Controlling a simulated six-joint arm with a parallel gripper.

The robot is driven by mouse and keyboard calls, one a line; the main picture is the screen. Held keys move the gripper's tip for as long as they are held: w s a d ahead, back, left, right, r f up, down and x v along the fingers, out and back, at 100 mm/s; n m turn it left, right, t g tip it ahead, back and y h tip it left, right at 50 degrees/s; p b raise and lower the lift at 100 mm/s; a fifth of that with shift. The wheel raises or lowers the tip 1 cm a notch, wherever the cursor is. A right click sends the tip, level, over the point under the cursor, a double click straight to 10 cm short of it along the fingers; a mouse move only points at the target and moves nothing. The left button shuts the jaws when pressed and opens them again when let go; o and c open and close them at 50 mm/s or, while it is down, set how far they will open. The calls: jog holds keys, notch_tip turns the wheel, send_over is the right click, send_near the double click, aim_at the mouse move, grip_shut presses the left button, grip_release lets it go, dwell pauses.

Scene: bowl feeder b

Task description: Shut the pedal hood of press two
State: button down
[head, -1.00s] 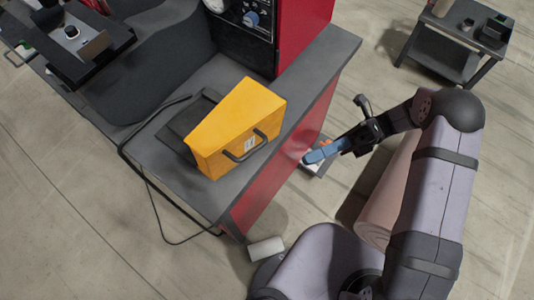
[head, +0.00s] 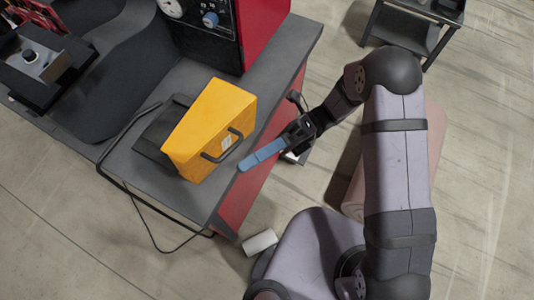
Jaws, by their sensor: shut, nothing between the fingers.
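The yellow pedal hood (head: 209,122) stands on the grey bench top (head: 246,92) of the red press. Its dark bar handle (head: 222,147) is on the side facing my arm. A dark flat plate (head: 158,140) shows beside the hood on its left; whether the hood is fully shut cannot be told from here. My gripper (head: 250,163) has blue fingers, shut and empty. The fingertips are at the bench's right edge, just right of the handle and apart from it in the picture.
The red control cabinet (head: 262,30) stands behind the hood. A black cable (head: 114,160) runs along the bench's left edge. A dark trolley (head: 410,28) is at the upper right. A white cylinder (head: 260,242) lies on the floor near my base.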

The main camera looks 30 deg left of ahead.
aim_at(192, 123)
jog(key=shift+w+a+r, duration=0.15)
jog(key=shift+a, duration=0.4)
jog(key=shift+w+a+r, duration=0.15)
jog(key=shift+a, duration=0.35)
jog(key=a+r+m+p, duration=0.1)
jog(key=a+r+p, duration=0.1)
jog(key=a+p, duration=0.1)
jog(key=a+r+m+t+p, duration=0.1)
jog(key=a+r+m+p, duration=0.1)
jog(key=a+r+p, duration=0.1)
jog(key=a+r+m+t+h+p, duration=0.1)
jog(key=a+r+m+p, duration=0.1)
jog(key=a+p, duration=0.3)
jog(key=shift+a+r, duration=0.25)
jog(key=shift+a, duration=0.4)
jog(key=a+b, duration=0.3)
jog(key=a, duration=0.6)
notch_tip(192, 123, up, 10)
jog(key=b, duration=0.2)
jog(key=shift+b, duration=0.35)
